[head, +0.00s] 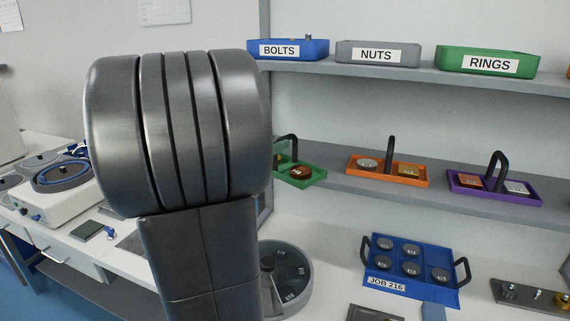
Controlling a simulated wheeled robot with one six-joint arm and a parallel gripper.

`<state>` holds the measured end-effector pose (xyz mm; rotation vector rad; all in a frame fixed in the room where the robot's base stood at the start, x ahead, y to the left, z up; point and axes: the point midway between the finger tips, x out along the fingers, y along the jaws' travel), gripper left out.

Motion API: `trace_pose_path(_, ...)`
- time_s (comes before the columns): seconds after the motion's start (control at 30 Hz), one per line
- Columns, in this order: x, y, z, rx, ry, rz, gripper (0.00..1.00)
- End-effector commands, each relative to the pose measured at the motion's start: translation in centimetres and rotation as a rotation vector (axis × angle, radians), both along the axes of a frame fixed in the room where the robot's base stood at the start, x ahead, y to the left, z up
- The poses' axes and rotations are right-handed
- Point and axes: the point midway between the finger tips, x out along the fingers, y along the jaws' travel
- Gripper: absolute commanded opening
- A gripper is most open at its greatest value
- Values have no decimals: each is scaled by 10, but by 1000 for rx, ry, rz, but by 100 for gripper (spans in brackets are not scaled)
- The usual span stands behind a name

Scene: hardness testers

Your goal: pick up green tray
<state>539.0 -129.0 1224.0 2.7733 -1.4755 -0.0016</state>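The green tray (305,184) sits on the middle shelf, just right of my arm in the head view. It has a dark arched handle, and a copper-coloured piece lies in its right part. My arm's large metal joint hides its left part. My gripper does not show in this view, so I cannot see where it is relative to the tray.
An orange tray (388,181) and a purple tray (495,199) stand to the right on the same shelf. A green RINGS bin (486,62) is on the shelf above. Below are a blue JOB 216 tray (410,286) and a round grey dish (297,295).

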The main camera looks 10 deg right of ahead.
Motion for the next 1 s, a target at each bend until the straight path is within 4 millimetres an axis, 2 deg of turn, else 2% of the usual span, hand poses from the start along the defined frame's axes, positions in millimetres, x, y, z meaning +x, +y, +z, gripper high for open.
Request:
trace_pose_path(0.4,32,-37,-2,-1,-1,-3,39)
trace_pose_path(0.7,35,-40,-3,0,-1,0,39)
trace_pose_path(0.9,35,-40,-3,0,-1,0,0)
trace_pose_path(1.0,35,-40,-3,0,-1,0,0)
